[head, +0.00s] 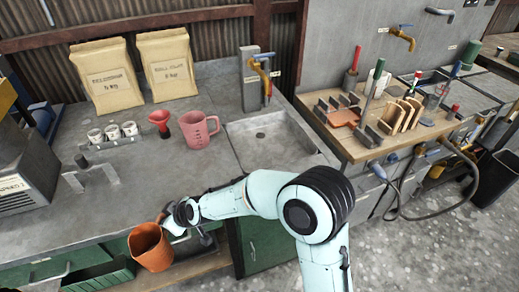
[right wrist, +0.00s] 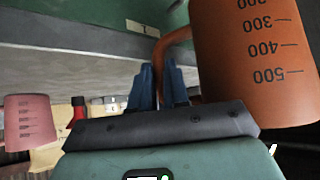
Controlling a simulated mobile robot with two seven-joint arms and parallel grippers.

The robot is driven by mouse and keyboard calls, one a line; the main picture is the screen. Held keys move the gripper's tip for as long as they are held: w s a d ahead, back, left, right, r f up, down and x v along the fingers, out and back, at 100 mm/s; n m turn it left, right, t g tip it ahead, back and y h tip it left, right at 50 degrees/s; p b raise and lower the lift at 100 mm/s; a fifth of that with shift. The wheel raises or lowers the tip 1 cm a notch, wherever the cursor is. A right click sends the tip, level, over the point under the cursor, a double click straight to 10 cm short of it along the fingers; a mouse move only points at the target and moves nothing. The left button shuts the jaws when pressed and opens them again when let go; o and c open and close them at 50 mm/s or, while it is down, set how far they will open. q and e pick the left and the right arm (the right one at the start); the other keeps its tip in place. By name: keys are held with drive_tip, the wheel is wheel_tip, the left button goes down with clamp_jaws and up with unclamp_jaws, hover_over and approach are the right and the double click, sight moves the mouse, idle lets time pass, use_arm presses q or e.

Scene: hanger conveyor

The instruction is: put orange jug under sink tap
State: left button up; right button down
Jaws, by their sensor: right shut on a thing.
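The orange jug (head: 152,250) is in front of the counter's front edge, at the lower left of the head view. In the right wrist view the orange jug (right wrist: 255,62) fills the upper right and shows its printed scale. My right gripper (head: 172,226) is shut on the jug's handle, which passes between the blue fingers (right wrist: 160,85). The sink (head: 270,138) is a shallow, empty basin with a drain in the counter. The sink tap (head: 262,68), yellow with a blue handle, stands on a grey post behind it. My left gripper is not in view.
Behind are two paper sacks (head: 105,76) and several white cups (head: 112,132). A wooden bench (head: 360,150) with tools is to the right. The counter's front middle is clear.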

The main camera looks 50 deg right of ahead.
drive_tip(key=s+a+f+m+h, duration=0.2)
drive_tip(key=s+f, duration=0.2)
drive_tip(key=f, duration=0.6)
drive_tip(key=shift+s+a+f+m, duration=0.3)
drive_tip(key=shift+f+m, duration=0.05)
drive_tip(key=shift+m, duration=0.05)
drive_tip(key=shift+d+r, duration=0.15)
